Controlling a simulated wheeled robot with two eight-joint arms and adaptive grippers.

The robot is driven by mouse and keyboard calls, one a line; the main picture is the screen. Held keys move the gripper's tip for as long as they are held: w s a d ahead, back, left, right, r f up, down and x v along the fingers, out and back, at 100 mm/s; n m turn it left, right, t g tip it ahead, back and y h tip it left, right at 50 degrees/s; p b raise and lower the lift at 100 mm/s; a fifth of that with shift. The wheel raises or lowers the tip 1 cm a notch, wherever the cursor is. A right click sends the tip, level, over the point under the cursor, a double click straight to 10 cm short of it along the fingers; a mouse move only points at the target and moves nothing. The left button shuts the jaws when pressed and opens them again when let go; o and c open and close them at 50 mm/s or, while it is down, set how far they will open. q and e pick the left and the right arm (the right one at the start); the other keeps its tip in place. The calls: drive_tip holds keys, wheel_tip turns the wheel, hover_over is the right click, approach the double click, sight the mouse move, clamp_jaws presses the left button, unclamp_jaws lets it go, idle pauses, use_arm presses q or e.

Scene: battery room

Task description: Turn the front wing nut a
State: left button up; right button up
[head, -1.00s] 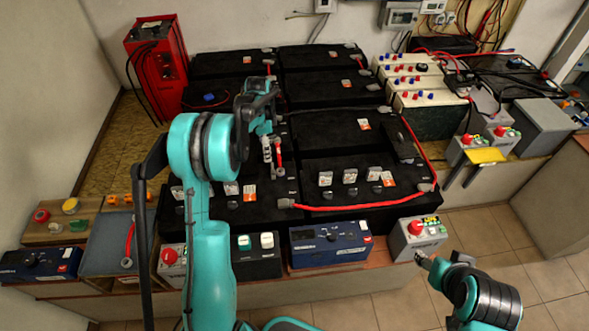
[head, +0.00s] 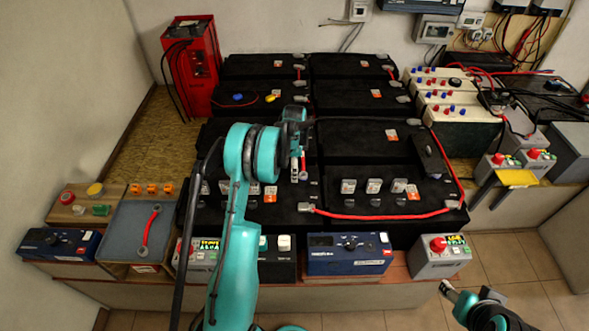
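Black batteries (head: 345,143) stand in a bank on the bench. A red cable (head: 385,216) runs along the front battery, with a grey clamp (head: 306,208) at its left end. My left gripper (head: 299,174) hangs over the bank, just behind that clamp in the picture, beside a short red piece (head: 304,163). I cannot tell whether its fingers touch anything, or whether they are open. I cannot make out a wing nut; it is too small or hidden by the gripper and arm. My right gripper (head: 446,289) is low at the right, in front of the bench and away from the batteries.
Blue (head: 348,254) and grey (head: 440,257) boxes line the bench front. A red unit (head: 191,68) stands at back left. Bare board (head: 140,158) shows at left; open floor (head: 500,258) at right.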

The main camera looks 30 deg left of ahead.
use_arm(q)
drive_tip(key=c, duration=1.2)
drive_tip(key=shift+o, duration=0.2)
drive_tip(key=n, duration=0.4)
drive_tip(key=shift+n, duration=0.3)
drive_tip(key=n, duration=0.4)
drive_tip(key=shift+s+d, duration=0.1)
drive_tip(key=shift+d, duration=0.05)
drive_tip(key=n, duration=0.5)
drive_tip(key=shift+d, duration=0.1)
drive_tip(key=shift+d+n, duration=0.1)
drive_tip(key=shift+n, duration=2)
